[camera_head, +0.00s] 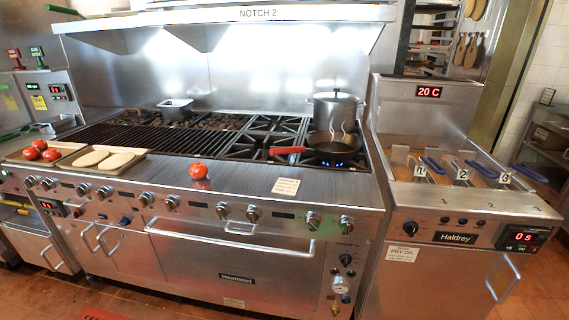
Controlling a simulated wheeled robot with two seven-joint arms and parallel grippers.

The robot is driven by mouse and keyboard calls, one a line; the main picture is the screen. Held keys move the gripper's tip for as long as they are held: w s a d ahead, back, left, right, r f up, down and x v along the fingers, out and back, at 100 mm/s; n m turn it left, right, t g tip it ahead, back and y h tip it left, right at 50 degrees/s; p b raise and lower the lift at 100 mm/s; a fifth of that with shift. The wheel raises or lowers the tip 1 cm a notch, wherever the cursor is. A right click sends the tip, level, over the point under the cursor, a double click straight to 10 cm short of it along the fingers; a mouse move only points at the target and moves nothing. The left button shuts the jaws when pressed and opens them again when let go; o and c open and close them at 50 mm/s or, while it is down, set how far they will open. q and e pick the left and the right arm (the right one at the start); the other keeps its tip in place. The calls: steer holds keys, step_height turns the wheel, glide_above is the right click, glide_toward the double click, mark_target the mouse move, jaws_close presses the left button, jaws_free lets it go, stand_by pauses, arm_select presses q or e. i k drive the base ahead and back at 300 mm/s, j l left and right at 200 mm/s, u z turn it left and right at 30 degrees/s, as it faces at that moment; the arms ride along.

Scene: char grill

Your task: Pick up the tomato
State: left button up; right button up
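A red tomato (199,170) sits alone on the steel front ledge (235,176) of the range, left of the middle of the picture. Several more red tomatoes (41,149) lie on a tray (66,148) at the far left of the ledge. Neither of my grippers shows in the head view. Nothing touches the single tomato except the ledge under it.
A tray (77,170) with pale flat pieces lies left of the single tomato. The grill grate (150,138) is behind it. A red-handled pan (331,148) and a pot (335,110) stand on the burners, with blue flame under the pan. A fryer (460,190) stands at right.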

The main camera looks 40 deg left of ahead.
mark_target(198, 171)
steer(key=u, duration=1.9)
